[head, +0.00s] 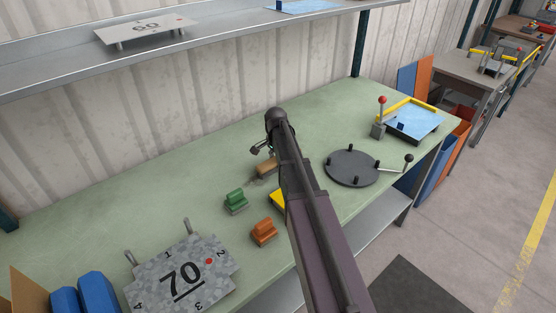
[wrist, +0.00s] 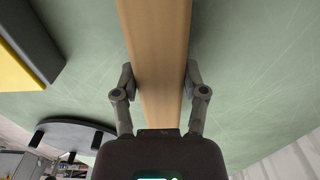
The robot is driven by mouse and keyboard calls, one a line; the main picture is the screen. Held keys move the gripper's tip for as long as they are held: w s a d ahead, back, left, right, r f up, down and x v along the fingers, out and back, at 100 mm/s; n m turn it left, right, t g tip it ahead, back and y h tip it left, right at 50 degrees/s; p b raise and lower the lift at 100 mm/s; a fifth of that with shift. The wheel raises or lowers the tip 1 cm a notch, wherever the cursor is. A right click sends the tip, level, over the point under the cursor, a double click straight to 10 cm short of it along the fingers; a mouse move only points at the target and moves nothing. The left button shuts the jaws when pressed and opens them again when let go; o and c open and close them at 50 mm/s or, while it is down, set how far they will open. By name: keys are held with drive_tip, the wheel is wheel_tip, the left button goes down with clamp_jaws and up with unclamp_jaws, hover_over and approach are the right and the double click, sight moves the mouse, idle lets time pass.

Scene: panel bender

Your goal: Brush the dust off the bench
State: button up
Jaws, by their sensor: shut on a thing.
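A brush with a tan wooden body (head: 266,167) is at the middle of the green bench (head: 330,135), partly hidden behind my arm. In the wrist view its wooden part (wrist: 155,40) runs straight between the fingers of my gripper (wrist: 160,80), which touch it on both sides. My gripper (head: 262,150) is shut on the brush, low over the bench. A greyish smudge shows on the bench just left of the brush; I cannot tell if it is dust or bristles.
A green block (head: 236,202), an orange block (head: 264,232) and a yellow item (head: 278,201) stand near the brush. A grey plate marked 70 (head: 190,278) lies at front left. A dark round plate (head: 351,167) and a blue-yellow tray (head: 412,122) are at right. A shelf (head: 60,75) overhangs behind.

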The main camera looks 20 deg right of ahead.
sight(264, 165)
drive_tip(key=shift+s+a+f, duration=0.1)
drive_tip(key=shift+s+a, duration=0.1)
drive_tip(key=shift+a, duration=0.3)
drive_tip(key=shift+s+a, duration=0.15)
drive_tip(key=shift+a, duration=0.3)
drive_tip(key=shift+a, duration=0.15)
drive_tip(key=shift+s+a, duration=0.25)
drive_tip(key=shift+a, duration=0.5)
drive_tip(key=shift+s+a, duration=0.25)
drive_tip(key=shift+a, duration=0.45)
drive_tip(key=shift+a, duration=0.15)
drive_tip(key=shift+s+a, duration=0.3)
drive_tip(key=shift+a, duration=0.5)
drive_tip(key=shift+s+a, duration=0.3)
drive_tip(key=shift+a, duration=0.45)
drive_tip(key=shift+a, duration=0.15)
drive_tip(key=shift+s+a, duration=0.25)
drive_tip(key=shift+a, duration=0.5)
drive_tip(key=shift+s+a, duration=0.25)
drive_tip(key=shift+a, duration=0.5)
